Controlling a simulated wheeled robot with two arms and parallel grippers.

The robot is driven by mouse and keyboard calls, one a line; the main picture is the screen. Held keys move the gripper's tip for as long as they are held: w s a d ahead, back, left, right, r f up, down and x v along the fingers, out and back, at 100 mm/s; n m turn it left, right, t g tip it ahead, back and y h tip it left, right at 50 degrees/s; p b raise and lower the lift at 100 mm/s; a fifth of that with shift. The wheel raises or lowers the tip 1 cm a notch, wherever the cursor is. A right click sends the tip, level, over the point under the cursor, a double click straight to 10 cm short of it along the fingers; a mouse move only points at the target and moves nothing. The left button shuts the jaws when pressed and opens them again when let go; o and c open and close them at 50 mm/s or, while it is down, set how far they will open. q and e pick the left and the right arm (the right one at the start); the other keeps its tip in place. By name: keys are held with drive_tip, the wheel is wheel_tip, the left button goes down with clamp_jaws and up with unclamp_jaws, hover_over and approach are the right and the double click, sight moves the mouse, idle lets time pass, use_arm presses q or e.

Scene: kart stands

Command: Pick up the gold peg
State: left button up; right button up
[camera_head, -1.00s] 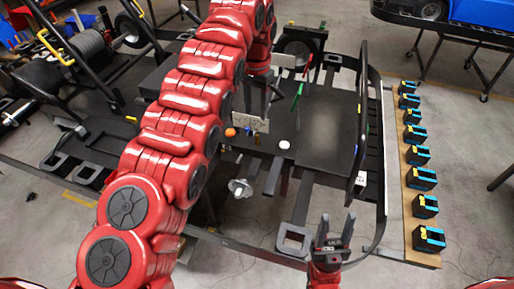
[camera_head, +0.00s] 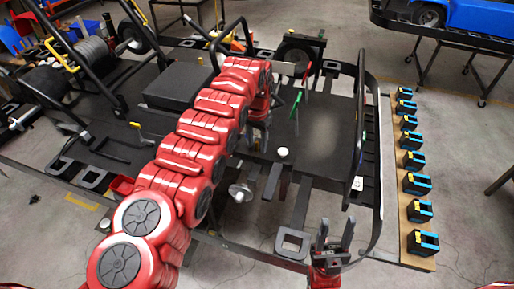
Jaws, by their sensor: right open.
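I cannot make out the gold peg; the area by my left wrist where it may stand is covered by my red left arm. My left gripper (camera_head: 256,138) points down over the dark kart platform, and its fingers are small and dark against it, so its opening is unclear. My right gripper (camera_head: 335,236) is at the lower right, with its two black fingers apart and nothing between them.
A white round knob (camera_head: 283,151) sits on the kart frame right of my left gripper. A silver part (camera_head: 240,192) is below. A green-handled lever (camera_head: 295,108) stands at the kart's middle. Several black-and-blue blocks line a wooden board (camera_head: 420,262) at the right.

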use_arm(q)
clamp_jaws()
idle(0.4)
